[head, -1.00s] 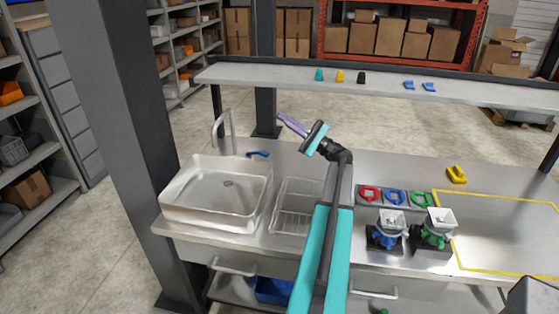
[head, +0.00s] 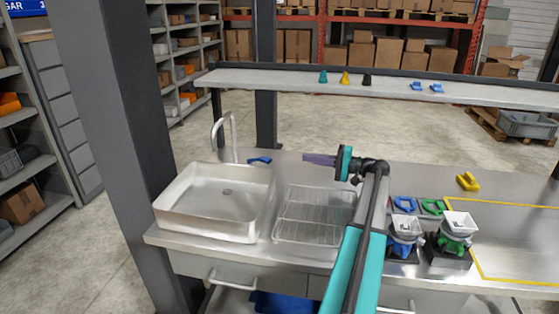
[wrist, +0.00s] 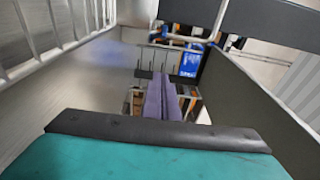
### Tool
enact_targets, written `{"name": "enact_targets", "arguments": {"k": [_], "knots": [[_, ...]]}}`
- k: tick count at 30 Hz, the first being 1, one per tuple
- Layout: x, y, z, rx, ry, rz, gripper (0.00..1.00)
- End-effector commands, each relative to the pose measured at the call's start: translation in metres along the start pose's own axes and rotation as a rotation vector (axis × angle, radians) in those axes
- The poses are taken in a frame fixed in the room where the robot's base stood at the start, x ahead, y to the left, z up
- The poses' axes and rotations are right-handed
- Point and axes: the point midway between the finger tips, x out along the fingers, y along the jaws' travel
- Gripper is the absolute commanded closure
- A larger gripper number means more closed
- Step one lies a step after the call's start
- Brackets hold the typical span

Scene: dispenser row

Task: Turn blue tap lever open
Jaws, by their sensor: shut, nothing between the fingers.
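The blue tap lever (head: 260,160) lies on the counter behind the sink, just right of the foot of the curved metal tap (head: 233,138). My gripper (head: 305,158) is to the right of the lever, with its purple fingers level and pointing left toward it. A clear gap shows between fingertips and lever. In the wrist view the purple fingers (wrist: 163,98) are together with nothing between them.
The sink (head: 205,205) and a wire drying rack (head: 305,230) are in front of the tap. A long shelf (head: 310,82) with small coloured parts runs above the counter's back. Dispensers (head: 405,232) stand at right. A dark post (head: 110,130) rises at left.

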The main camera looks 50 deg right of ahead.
Motion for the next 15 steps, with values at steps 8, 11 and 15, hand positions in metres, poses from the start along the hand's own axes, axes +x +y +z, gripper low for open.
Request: {"name": "enact_targets", "arguments": {"k": [8, 11, 15], "knots": [[0.011, -0.001, 0.001, 0.002, -0.004, -0.001, 1.00], [0.019, -0.001, 0.001, 0.002, -0.005, -0.002, 1.00], [0.036, -0.002, 0.002, 0.002, -0.006, -0.002, 1.00]]}}
